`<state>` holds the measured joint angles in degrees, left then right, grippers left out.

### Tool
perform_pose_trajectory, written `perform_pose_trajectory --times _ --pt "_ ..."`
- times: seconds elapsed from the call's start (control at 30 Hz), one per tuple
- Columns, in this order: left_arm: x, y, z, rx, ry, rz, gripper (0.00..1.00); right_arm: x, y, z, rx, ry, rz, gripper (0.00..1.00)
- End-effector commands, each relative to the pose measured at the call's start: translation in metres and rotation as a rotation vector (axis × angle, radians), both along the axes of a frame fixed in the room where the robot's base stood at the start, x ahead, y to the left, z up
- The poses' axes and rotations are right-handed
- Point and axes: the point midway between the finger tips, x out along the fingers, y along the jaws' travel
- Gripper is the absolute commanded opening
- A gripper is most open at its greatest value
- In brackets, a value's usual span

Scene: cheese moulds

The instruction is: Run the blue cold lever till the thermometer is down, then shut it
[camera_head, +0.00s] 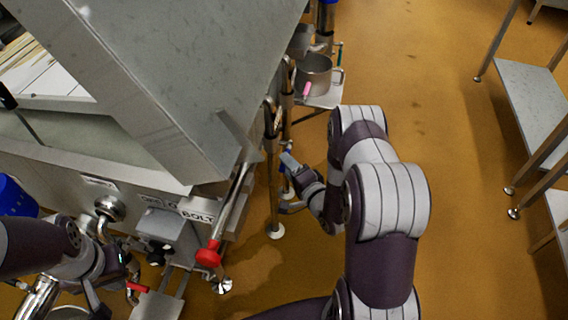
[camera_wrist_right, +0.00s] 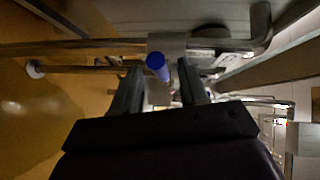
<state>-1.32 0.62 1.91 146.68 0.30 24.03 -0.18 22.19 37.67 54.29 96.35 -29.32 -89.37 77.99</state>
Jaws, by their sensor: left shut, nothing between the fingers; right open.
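The blue lever end (camera_wrist_right: 158,66) shows in the right wrist view, between and just beyond my right gripper's fingertips. My left gripper (camera_head: 112,290) is shut and empty at the lower left, low in front of the vat. I cannot make out a thermometer or its reading.
A steel vat (camera_head: 190,70) fills the upper left. A red-knobbed lever (camera_head: 208,255) sticks out at its front corner. A metal pot (camera_head: 314,75) with a pink piece stands on a small shelf behind. A steel rack (camera_head: 530,105) stands right; open floor lies between.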

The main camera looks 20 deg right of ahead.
Motion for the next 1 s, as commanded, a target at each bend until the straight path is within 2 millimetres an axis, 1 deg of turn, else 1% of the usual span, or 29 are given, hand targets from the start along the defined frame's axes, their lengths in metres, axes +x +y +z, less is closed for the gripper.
perform_pose_trajectory --times 0.03,0.1,0.2,0.3,0.53,0.57,0.6,0.67,0.87,1.0 --pt "0.000 0.000 -0.005 0.000 0.000 0.000 0.00 0.008 0.002 -0.003 -0.001 -0.002 0.003 0.43" --pt "0.000 0.000 -0.007 0.000 0.000 0.000 0.00 0.017 0.002 -0.004 -0.002 -0.001 0.001 0.43" --pt "0.000 0.000 -0.008 0.000 0.000 0.000 0.00 0.024 0.003 -0.004 -0.002 0.000 0.001 0.43" --pt "0.000 0.000 -0.008 0.000 0.000 0.000 0.00 0.028 0.004 -0.004 -0.002 0.000 0.000 0.43" --pt "0.000 0.000 -0.008 0.000 0.000 0.000 0.00 0.028 0.003 -0.003 -0.002 0.000 0.000 0.43" --pt "0.000 0.000 -0.008 0.000 0.000 0.000 0.00 0.028 0.003 -0.003 -0.002 0.001 0.000 0.34" --pt "0.000 0.000 -0.008 0.000 0.000 0.000 0.00 0.028 0.004 -0.003 -0.002 0.001 0.000 0.21" --pt "0.000 0.000 -0.008 0.000 0.000 0.000 0.00 0.028 0.004 -0.003 -0.002 0.001 0.000 0.01" --pt "0.000 0.000 -0.009 0.000 0.000 0.000 0.00 0.029 0.003 -0.004 -0.003 -0.002 0.000 0.00" --pt "0.000 0.000 -0.019 0.000 0.000 0.000 0.00 0.036 0.004 -0.009 -0.016 -0.019 0.000 0.00"
